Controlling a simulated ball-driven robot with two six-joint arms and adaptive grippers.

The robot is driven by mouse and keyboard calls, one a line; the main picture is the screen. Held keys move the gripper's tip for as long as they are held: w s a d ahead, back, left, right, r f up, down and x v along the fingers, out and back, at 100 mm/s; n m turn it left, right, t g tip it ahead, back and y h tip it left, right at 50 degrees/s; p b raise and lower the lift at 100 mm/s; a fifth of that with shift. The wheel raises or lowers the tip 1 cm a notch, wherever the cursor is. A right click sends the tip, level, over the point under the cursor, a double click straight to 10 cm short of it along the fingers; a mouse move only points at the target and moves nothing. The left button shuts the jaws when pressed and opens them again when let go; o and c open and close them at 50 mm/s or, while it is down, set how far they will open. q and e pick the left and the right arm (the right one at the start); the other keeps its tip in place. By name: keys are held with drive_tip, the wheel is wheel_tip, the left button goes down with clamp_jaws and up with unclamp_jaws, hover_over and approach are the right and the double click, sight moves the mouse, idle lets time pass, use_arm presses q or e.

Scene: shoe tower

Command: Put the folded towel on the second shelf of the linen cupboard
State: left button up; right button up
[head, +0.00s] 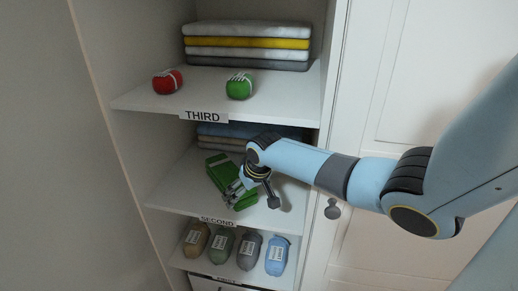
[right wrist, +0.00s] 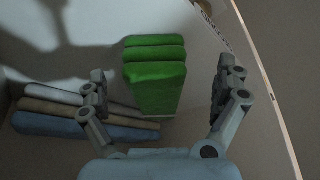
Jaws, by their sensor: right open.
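The green folded towel (head: 222,176) lies on the second shelf (head: 180,186), partly hidden by my right gripper in the head view. In the right wrist view the towel (right wrist: 155,75) shows its folded layers between and beyond the open fingers, touching neither that I can see. My right gripper (head: 257,195) is open and empty, inside the cupboard over the second shelf beside the towel; its two fingers (right wrist: 160,90) also show in the right wrist view. My left gripper is not in view.
A stack of folded linens (head: 215,135) lies at the back of the second shelf. The third shelf (head: 200,95) above holds a towel stack (head: 247,45), a red roll (head: 167,82) and a green roll (head: 239,86). Several bundles (head: 248,250) stand below. The cupboard's right frame is close to my arm.

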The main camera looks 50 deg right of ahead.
drive_tip(key=w+a+r+n+t+y, duration=0.15)
drive_tip(key=a+r+t, duration=0.25)
drive_tip(key=a+r, duration=0.4)
drive_tip(key=w+a+r+n+t, duration=0.2)
drive_tip(key=w+a+r+t, duration=0.15)
drive_tip(key=a+r, duration=0.4)
drive_tip(key=s+d+f+g, duration=0.25)
drive_tip(key=s+f, duration=0.65)
drive_tip(key=f, duration=0.5)
drive_tip(key=s+d+f+g, duration=0.1)
drive_tip(key=s+f+g, duration=0.2)
drive_tip(key=s+f, duration=0.8)
drive_tip(key=s+f+g, duration=0.1)
drive_tip(key=s+f, duration=0.4)
drive_tip(key=s, duration=0.4)
drive_tip(key=s+a+f+g, duration=0.1)
drive_tip(key=s+f+g, duration=0.1)
drive_tip(key=s+f, duration=0.4)
drive_tip(key=s+a+f+g, duration=0.1)
drive_tip(key=s+f, duration=0.5)
drive_tip(key=s, duration=0.8)
drive_tip(key=shift+s+a+g+h, duration=0.15)
drive_tip(key=shift+s+g+h, duration=0.1)
drive_tip(key=shift+g+h, duration=0.35)
drive_tip(key=shift+f, duration=0.1)
